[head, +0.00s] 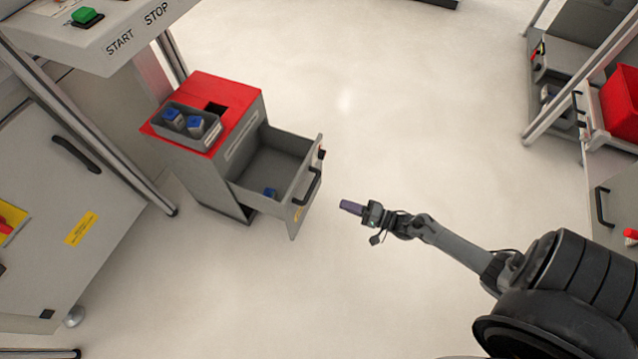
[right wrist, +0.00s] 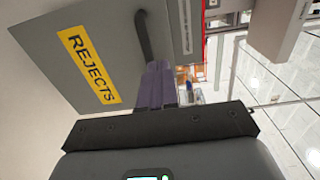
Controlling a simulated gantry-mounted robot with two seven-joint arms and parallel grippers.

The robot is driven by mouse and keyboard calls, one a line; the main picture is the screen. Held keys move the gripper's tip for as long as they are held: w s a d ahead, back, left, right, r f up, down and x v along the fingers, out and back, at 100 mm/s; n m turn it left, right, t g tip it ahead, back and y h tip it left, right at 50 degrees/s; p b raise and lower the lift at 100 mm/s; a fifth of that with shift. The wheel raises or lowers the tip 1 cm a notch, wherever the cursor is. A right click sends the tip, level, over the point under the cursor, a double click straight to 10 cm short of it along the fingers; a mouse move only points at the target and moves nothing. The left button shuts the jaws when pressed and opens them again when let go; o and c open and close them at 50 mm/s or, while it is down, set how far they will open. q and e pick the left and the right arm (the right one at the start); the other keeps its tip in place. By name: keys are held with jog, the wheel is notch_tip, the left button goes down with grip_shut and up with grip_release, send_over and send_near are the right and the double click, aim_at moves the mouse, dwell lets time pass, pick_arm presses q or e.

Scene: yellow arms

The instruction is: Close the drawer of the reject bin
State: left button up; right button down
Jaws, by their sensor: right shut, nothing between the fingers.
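The reject bin (head: 213,183) is a grey cabinet with a red top, standing left of centre in the head view. Its drawer (head: 305,205) is pulled out to the right, with a small blue-capped item (head: 269,194) inside. The drawer front carries a black handle (head: 308,187). In the right wrist view the drawer front (right wrist: 95,35) shows a yellow REJECTS label (right wrist: 88,64) and the handle (right wrist: 144,38). My right gripper (head: 343,205) has purple fingers, is shut and empty, and is right of the drawer front, apparently just short of it. My left gripper is not in view.
A grey tray (head: 212,135) with blue-capped items sits on the bin's red top (head: 240,97). A shelf with a red bin (head: 622,105) is at right. The floor between is clear.

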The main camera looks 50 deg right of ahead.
jog(key=w+r, duration=0.1)
jog(key=w, duration=0.2)
jog(key=b, duration=0.5)
send_near(297, 184)
jog(key=x, duration=0.4)
jog(key=shift+w+a+f, duration=0.1)
jog(key=shift+w+a, duration=0.05)
jog(key=shift+w, duration=0.2)
jog(key=shift+b+x, duration=0.7)
jog(key=shift+x, duration=0.15)
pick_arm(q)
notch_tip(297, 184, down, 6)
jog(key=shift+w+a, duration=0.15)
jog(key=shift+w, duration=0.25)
pick_arm(e)
jog(key=shift+w+r, duration=0.2)
jog(key=shift+w, duration=0.05)
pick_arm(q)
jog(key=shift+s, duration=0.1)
pick_arm(e)
jog(key=shift+s+a, duration=0.1)
